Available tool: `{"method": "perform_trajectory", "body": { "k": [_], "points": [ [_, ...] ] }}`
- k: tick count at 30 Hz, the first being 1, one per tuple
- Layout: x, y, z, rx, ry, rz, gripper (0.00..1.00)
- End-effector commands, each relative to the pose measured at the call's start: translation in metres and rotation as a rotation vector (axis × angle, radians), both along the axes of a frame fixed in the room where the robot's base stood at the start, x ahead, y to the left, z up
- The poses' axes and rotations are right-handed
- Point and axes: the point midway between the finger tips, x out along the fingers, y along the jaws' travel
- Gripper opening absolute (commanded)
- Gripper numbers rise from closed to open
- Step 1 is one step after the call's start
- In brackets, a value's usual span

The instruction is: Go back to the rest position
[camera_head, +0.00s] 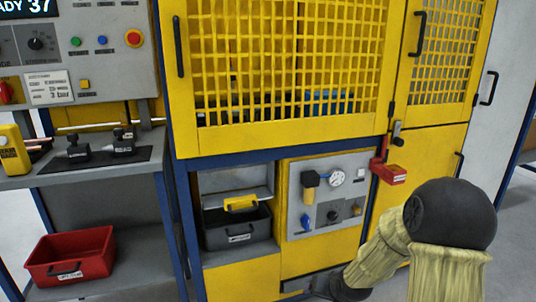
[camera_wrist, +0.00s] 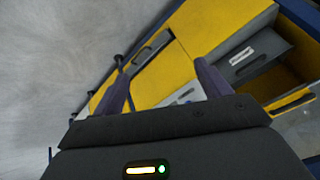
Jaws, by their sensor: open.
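My gripper (camera_wrist: 160,80) shows in the wrist view with its two dark fingers spread apart and nothing between them. Beyond the fingers is the yellow machine front, seen tilted. In the head view my arm comes in at the lower right, in front of the yellow machine (camera_head: 230,280). My fingers cannot be made out in that view.
A dark grey bin (camera_head: 236,232) with a yellow item sits in the machine's open compartment; it also shows in the wrist view (camera_wrist: 262,50). A red padlock-like tag (camera_head: 390,174) hangs near my arm. A red bin (camera_head: 70,262) stands left. Floor (camera_wrist: 50,60) is clear.

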Motion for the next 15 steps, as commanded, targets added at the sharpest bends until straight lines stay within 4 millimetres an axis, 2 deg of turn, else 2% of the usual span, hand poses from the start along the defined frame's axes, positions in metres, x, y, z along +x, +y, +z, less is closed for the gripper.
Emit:
{"method": "perform_trajectory", "body": {
  "k": [1, 9, 15],
  "points": [
    [-0.014, 0.000, 0.011, -0.047, 0.021, 0.022, 0.76],
    [-0.097, -0.005, 0.049, -0.215, 0.173, 0.117, 0.76],
    [-0.144, -0.002, 0.066, -0.248, 0.250, 0.169, 0.76]
  ]
}}
